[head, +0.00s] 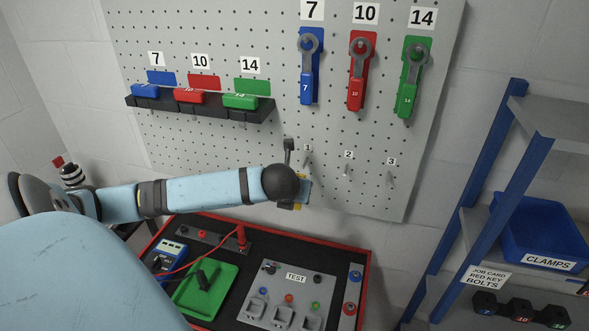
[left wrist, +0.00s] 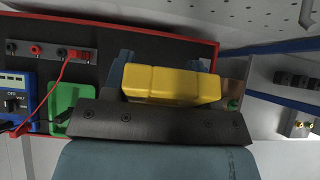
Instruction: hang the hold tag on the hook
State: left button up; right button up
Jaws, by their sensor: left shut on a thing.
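My left gripper (head: 303,192) is in front of the lower pegboard, mostly hidden behind my own arm. It is shut on a yellow block-like thing (left wrist: 172,84), which I take to be the hold tag; the left wrist view shows it between the fingers (left wrist: 170,78). In the head view only small yellow bits show by the gripper, and any hole or loop on the tag is hidden. Small hooks stick out of the pegboard under the labels 1 (head: 306,162), 2 (head: 346,172) and 3 (head: 391,179). The gripper is just below hook 1. My right gripper is not in view.
The pegboard (head: 225,140) carries blue, red and green tools on top and a shelf (head: 200,108) of coloured pieces at left. Below is a red-edged bench (head: 325,247) with a meter, a green tray (head: 205,290) and a TEST panel. A blue-posted rack (head: 480,200) stands right.

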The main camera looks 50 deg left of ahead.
pick_arm(q)
jog(key=w+a, duration=0.3)
jog(key=w, duration=0.3)
jog(key=shift+w+a+f, duration=0.25)
jog(key=shift+w+a, duration=0.1)
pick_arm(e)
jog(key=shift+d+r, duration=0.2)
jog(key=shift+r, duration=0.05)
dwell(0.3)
pick_arm(q)
jog(key=shift+a, duration=0.1)
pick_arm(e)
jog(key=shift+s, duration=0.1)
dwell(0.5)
pick_arm(q)
jog(key=o, duration=1)
jog(key=shift+w, duration=0.1)
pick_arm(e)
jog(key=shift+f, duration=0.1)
